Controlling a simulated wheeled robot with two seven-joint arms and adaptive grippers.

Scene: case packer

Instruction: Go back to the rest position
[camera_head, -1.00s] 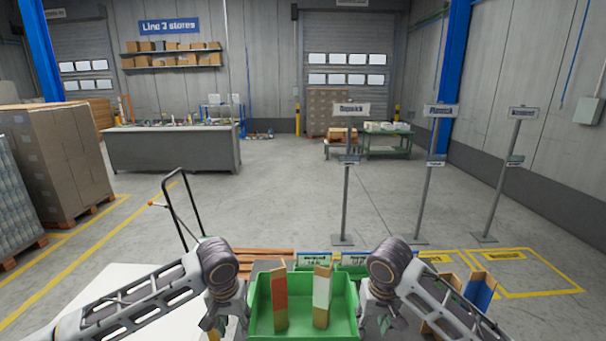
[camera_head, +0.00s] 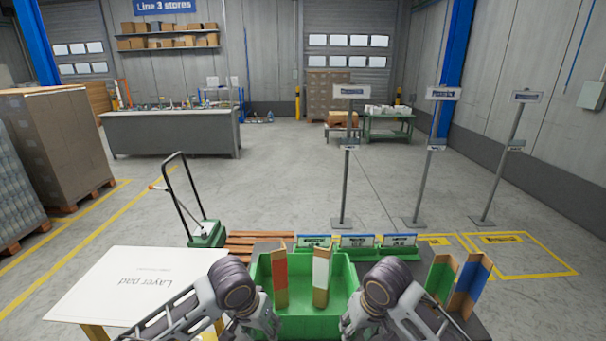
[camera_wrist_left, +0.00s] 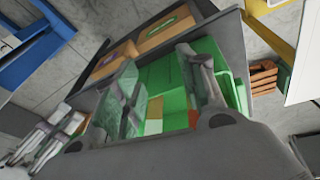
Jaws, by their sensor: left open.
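My left gripper (camera_wrist_left: 165,95) is open in the left wrist view, its two fingers apart with nothing held between them. In the head view my left arm comes in from the lower left, and its wrist stands at the left side of a green crate (camera_head: 345,270); its fingers are not clear there. My right arm's wrist stands at the crate's right side in the head view, and its fingertips are hidden below the frame. The crate also shows beyond the left gripper's fingers in the left wrist view (camera_wrist_left: 206,47). A red-faced carton piece (camera_head: 280,275) and a white-faced one (camera_head: 320,270) stand upright in it.
A white layer pad (camera_head: 110,285) lies at the left. A green-based cart (camera_head: 207,235) stands behind it. Green and blue carton pieces (camera_head: 470,285) stand at the right. Three sign posts (camera_head: 345,190) rise beyond the crate. The floor beyond is open.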

